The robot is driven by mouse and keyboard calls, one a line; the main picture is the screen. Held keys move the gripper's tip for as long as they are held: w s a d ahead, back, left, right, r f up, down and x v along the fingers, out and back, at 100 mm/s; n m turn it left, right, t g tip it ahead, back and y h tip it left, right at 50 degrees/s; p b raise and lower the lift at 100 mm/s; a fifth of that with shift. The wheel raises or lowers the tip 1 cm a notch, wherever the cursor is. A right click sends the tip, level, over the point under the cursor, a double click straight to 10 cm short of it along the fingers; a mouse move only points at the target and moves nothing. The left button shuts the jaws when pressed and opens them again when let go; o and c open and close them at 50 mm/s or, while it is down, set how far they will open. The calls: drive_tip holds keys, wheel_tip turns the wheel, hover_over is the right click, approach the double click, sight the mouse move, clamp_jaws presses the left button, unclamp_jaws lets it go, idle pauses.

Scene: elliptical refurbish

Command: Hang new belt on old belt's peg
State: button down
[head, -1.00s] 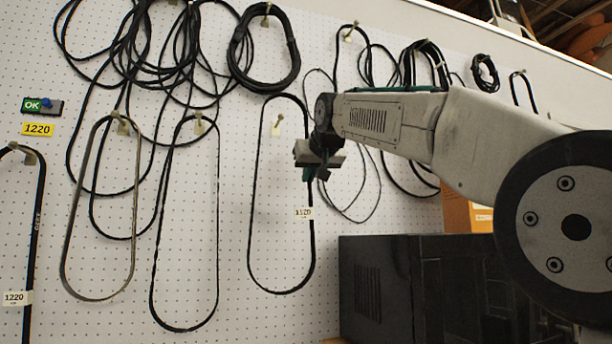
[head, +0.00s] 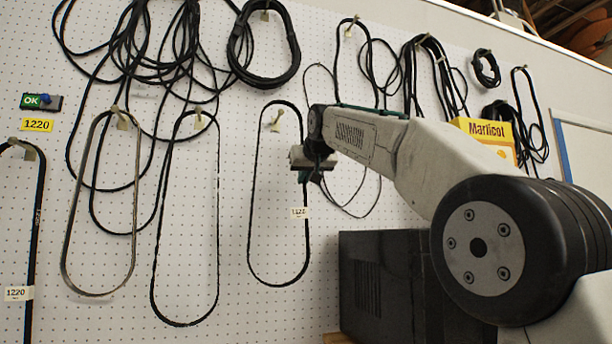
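A thin black belt (head: 279,285) hangs as a long upright loop in front of the pegboard, with a small white tag (head: 299,212) on its right side. My gripper (head: 306,167) is at the belt's upper right side and appears shut on it. The fingers are small and partly dark here. A pale peg (head: 276,118) shows inside the top of the loop, just under its upper curve. I cannot tell whether the belt touches the peg. A black belt (head: 34,240) with a 1220 tag hangs on a peg at the left edge.
A greyish belt (head: 136,200) and a black belt (head: 217,230) hang left of the held belt. A yellow 1220 label (head: 37,125) is at the left. Tangled belts hang above. A black cabinet (head: 380,285) stands below my arm, and a yellow box (head: 487,137) is behind it.

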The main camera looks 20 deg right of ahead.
drive_tip(key=shift+x, duration=2.35)
drive_tip(key=c, duration=1.5)
unclamp_jaws()
drive_tip(key=shift+c, duration=0.2)
drive_tip(key=shift+s, duration=0.1)
drive_tip(key=v, duration=0.7)
drive_tip(key=shift+s, duration=0.3)
drive_tip(key=shift+a, duration=0.1)
